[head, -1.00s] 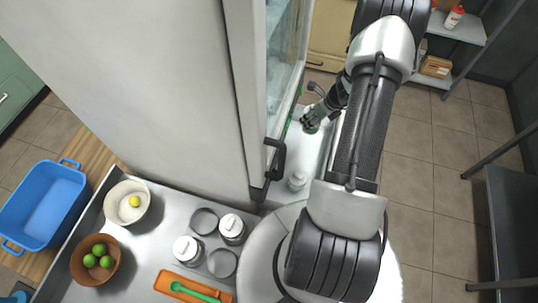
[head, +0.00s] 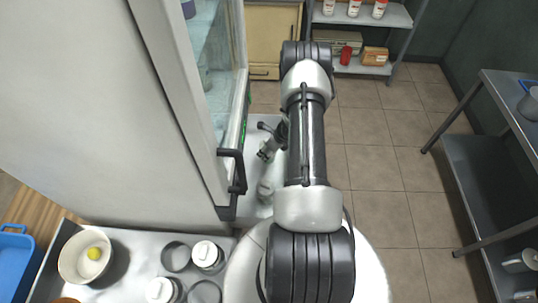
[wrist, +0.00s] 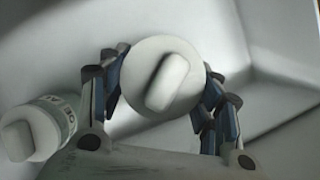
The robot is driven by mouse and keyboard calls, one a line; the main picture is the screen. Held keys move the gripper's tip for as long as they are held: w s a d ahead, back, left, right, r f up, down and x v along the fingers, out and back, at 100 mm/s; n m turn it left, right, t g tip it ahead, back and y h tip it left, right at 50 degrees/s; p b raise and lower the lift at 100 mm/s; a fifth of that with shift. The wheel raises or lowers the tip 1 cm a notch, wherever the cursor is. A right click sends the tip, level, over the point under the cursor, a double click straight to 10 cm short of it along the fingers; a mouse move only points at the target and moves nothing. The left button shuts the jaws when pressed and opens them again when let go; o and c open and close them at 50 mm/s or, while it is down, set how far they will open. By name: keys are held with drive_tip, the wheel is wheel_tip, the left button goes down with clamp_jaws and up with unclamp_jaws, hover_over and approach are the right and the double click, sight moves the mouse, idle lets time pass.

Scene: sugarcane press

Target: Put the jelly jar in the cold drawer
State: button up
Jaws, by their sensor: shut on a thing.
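My gripper (head: 268,148) is over the open white cold drawer (head: 252,163) below the glass door in the head view. In the wrist view, my gripper (wrist: 164,85) is shut on a jar (wrist: 187,72) with a round white lid and a raised bar on top. It appears to be the jelly jar, but its label is hidden. White drawer walls surround it; whether its base touches the floor cannot be told.
The fridge's glass door (head: 222,90) and dark handle (head: 236,170) stand close left of my arm. A steel counter (head: 125,250) holds a pale bowl (head: 72,262) and lidded jars (head: 205,254). Open tiled floor (head: 375,150) lies right; shelves (head: 385,15) stand behind.

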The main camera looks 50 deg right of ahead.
drive_tip(key=shift+f, duration=1.55)
drive_tip(key=shift+f+b, duration=0.1)
drive_tip(key=shift+b, duration=0.25)
drive_tip(key=shift+f, duration=0.1)
drive_tip(key=o, duration=1.4)
drive_tip(key=shift+r, duration=0.25)
drive_tip(key=p+v, duration=0.2)
drive_tip(key=v, duration=1)
drive_tip(key=shift+p, duration=0.3)
